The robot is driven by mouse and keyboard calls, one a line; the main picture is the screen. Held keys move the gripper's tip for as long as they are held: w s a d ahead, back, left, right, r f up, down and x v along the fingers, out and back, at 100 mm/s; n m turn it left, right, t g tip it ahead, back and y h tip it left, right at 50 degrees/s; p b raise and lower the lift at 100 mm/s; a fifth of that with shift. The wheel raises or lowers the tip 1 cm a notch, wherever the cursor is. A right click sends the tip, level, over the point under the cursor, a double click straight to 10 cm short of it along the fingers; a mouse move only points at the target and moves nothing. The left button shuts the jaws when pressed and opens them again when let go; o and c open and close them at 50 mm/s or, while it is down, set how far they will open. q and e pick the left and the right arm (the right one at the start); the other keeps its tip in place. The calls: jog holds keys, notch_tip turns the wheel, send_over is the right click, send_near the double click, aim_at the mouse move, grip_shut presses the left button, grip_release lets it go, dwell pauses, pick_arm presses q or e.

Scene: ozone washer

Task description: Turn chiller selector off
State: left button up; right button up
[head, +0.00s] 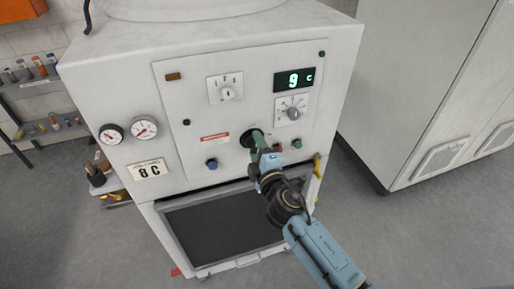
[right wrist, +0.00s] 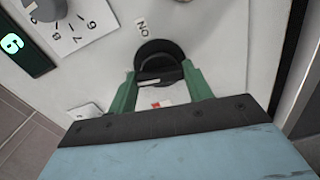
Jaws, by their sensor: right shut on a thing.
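The chiller selector, a black round knob (head: 252,138), sits on the light front panel of the chiller, under the digital display. In the right wrist view the black knob (right wrist: 158,58) has an "ON" label (right wrist: 142,25) beside it. My right gripper (head: 258,147) reaches the knob from the front. In the right wrist view its green fingers (right wrist: 160,82) stand on either side of the knob's grip and are shut on it. The fingers partly hide the grip, so I cannot tell its exact setting. My left gripper is not in view.
A grey cabinet (head: 415,85) stands at right.

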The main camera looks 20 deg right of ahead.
jog(key=shift+n, duration=0.8)
jog(key=o, duration=1)
jog(key=s, duration=0.4)
jog(key=s+b, duration=0.1)
jog(key=s, duration=0.8)
jog(key=shift+s+d+b, duration=0.2)
jog(key=shift+d+b, duration=0.05)
jog(key=shift+b, duration=0.1)
